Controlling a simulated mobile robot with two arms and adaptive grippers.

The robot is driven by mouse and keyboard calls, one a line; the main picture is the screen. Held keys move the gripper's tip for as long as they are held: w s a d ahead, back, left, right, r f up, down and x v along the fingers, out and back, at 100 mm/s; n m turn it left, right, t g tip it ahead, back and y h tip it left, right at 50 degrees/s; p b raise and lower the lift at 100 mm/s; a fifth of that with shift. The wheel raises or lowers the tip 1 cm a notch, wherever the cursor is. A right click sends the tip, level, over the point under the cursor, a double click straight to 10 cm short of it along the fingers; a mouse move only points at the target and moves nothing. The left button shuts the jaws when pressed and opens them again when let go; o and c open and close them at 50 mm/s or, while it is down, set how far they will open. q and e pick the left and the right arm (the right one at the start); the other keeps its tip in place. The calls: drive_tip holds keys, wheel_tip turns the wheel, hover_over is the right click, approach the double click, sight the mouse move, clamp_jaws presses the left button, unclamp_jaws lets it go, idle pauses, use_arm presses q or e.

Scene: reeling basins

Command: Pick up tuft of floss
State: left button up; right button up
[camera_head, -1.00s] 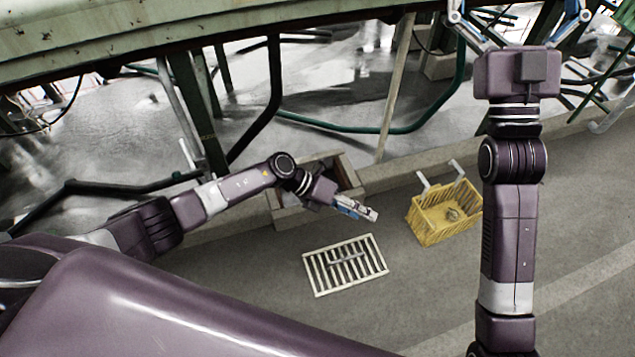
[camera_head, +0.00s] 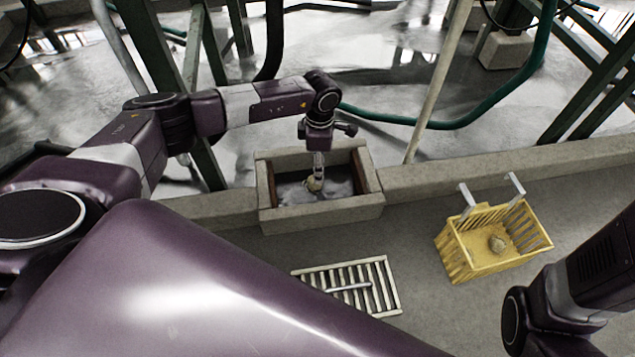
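A small tan tuft of floss (camera_head: 314,184) is in the stone trough (camera_head: 318,216), low among grey water or wet material. My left gripper (camera_head: 317,172) points down into the trough, with its fingertips right at the tuft. The fingers are small and seen nearly edge-on, so I cannot tell whether they are open or closed on it. Another tan tuft (camera_head: 497,244) lies inside the yellow slatted basket (camera_head: 462,262) to the right. My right arm shows at the lower right, but its gripper is out of view.
A pale slatted grate (camera_head: 383,290) lies on the floor in front of the trough. The basket has two grey hooks on its back edge. A low kerb (camera_head: 420,178) runs behind, with a pale pole and green hose (camera_head: 440,124) beyond.

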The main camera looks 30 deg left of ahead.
use_arm(q)
drive_tip(key=shift+s+a+f+b, duration=0.15)
drive_tip(key=shift+f+b, duration=0.75)
drive_tip(key=shift+f, duration=0.15)
drive_tip(key=shift+s+a+f+b, duration=0.1)
drive_tip(key=shift+a+f+b, duration=0.05)
drive_tip(key=shift+f+b, duration=0.85)
drive_tip(key=shift+s+a+f+b, duration=0.15)
drive_tip(key=shift+f+b, duration=0.65)
drive_tip(key=shift+f, duration=0.35)
drive_tip(key=shift+r, duration=0.1)
drive_tip(key=c, duration=0.8)
